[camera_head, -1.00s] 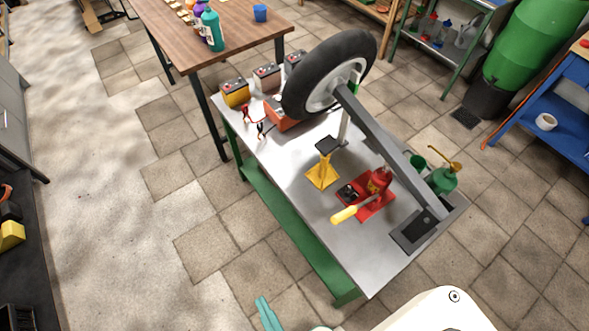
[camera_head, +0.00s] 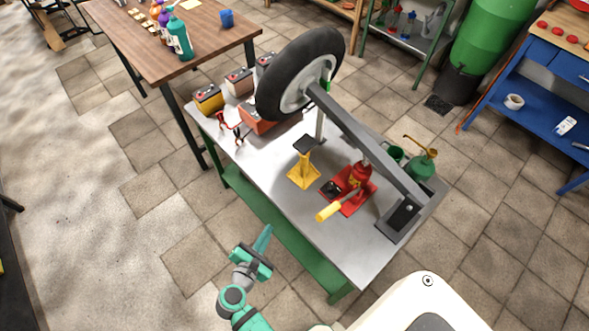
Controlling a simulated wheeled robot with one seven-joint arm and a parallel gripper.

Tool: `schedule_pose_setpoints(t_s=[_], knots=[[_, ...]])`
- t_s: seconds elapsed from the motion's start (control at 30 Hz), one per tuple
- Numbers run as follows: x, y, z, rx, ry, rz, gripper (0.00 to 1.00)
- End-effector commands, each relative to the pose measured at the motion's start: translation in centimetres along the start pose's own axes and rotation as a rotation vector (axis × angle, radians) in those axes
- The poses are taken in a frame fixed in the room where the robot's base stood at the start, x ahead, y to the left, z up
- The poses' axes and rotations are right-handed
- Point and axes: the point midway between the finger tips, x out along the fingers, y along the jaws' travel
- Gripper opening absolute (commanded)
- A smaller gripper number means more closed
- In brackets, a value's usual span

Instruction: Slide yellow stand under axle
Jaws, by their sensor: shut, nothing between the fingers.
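The yellow stand (camera_head: 304,169) stands upright on the grey metal bench top, with a dark flat head. The axle (camera_head: 362,140) is a dark grey beam sloping from the wheel (camera_head: 300,72) down to a dark bracket (camera_head: 400,219) at the bench's right end. The stand is to the left of the beam in the picture, apart from it. A red jack (camera_head: 352,186) with a yellow handle is under the beam. My gripper (camera_head: 266,239), teal, is shut and empty, in front of the bench's near long side, well short of the stand.
A green oil can (camera_head: 422,167) stands behind the beam. The jack handle (camera_head: 328,212) juts toward the near edge. Bare bench top lies in front of the stand.

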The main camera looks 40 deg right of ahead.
Motion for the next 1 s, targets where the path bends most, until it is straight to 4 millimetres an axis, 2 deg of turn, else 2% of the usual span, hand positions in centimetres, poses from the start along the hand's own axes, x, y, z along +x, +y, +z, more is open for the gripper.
schedule_pose_setpoints(t_s=[0.03,0.2,0.3,0.43,0.67,1.0], knots=[[0.8,1.8,1.4,-0.066,-0.076,-0.026,0.0],[1.5,5.9,6.3,-0.268,-0.305,-0.161,0.0],[1.1,7.6,8.7,-0.34,-0.399,-0.238,0.0],[0.5,9.0,10.5,-0.392,-0.472,-0.307,0.0],[0.9,9.2,11.8,-0.412,-0.502,-0.342,0.0],[5.8,7.9,14.8,-0.41,-0.5,-0.342,0.0]])
